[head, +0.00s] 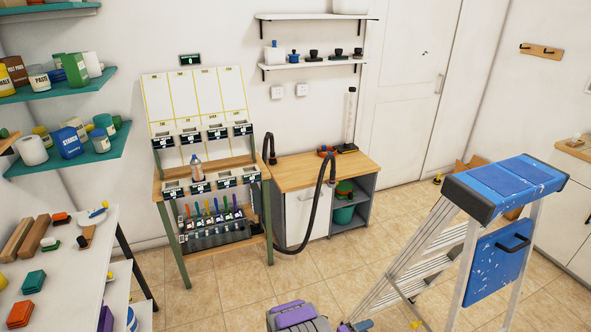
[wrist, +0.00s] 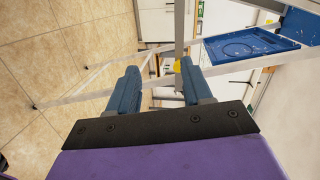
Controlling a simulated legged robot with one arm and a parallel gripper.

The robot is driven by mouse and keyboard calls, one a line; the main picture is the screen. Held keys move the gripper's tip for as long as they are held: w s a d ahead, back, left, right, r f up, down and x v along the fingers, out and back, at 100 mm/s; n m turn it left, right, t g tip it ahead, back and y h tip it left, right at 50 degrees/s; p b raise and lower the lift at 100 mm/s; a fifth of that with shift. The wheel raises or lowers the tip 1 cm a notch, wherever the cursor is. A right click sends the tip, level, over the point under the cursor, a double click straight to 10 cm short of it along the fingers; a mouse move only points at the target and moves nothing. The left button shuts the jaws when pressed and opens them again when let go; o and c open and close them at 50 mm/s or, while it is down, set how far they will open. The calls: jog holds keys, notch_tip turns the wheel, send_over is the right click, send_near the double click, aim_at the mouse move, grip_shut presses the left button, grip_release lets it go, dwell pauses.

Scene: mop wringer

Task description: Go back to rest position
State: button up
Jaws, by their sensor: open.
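My gripper (wrist: 160,75) has a purple body and two blue fingers. In the wrist view the fingers stand apart with nothing held between them. In the head view part of my purple and grey arm (head: 296,316) shows at the bottom edge, and only a little of the gripper shows to its right. Through the finger gap the wrist view shows metal ladder legs, a small yellow piece and white cabinet fronts. The stepladder (head: 510,180) stands to the right of my arm in the head view. Its blue tray (wrist: 250,46) shows in the wrist view.
A wooden-topped workstation (head: 210,185) and a cabinet (head: 318,172) with a black hose (head: 318,215) stand along the back wall. A white table (head: 60,270) with blocks and brushes is at the left. Tiled floor (head: 225,295) is clear between them.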

jog(key=w+a+r+n+t+y, duration=0.1)
jog(key=w+a+r+n+y, duration=0.5)
jog(key=w+a+r+y, duration=0.45)
jog(key=s+a+r+n+g+y, duration=0.1)
jog(key=a+r+n+y, duration=0.25)
jog(key=a+r, duration=0.4)
jog(key=s+a+r+n+y, duration=0.15)
jog(key=a+r+n, duration=0.3)
jog(key=r, duration=0.55)
jog(key=s+r+n+g+y, duration=0.25)
jog(key=s+r+n, duration=0.7)
jog(key=s, duration=0.65)
jog(key=s+d+r+n+g+h, duration=0.1)
jog(key=s+d, duration=0.3)
jog(key=s, duration=0.6)
jog(key=s+d+r+n+g+h, duration=0.1)
jog(key=s+d+r+n+g, duration=0.2)
jog(key=s, duration=0.7)
jog(key=s+d+r+n+g+h, duration=0.1)
jog(key=s+d, duration=0.4)
jog(key=s, duration=0.5)
notch_tip(320, 180, up, 2)
jog(key=shift+n+g, duration=0.55)
jog(key=shift+n, duration=0.1)
jog(key=shift+s, duration=0.1)
jog(key=shift+c, duration=0.6)
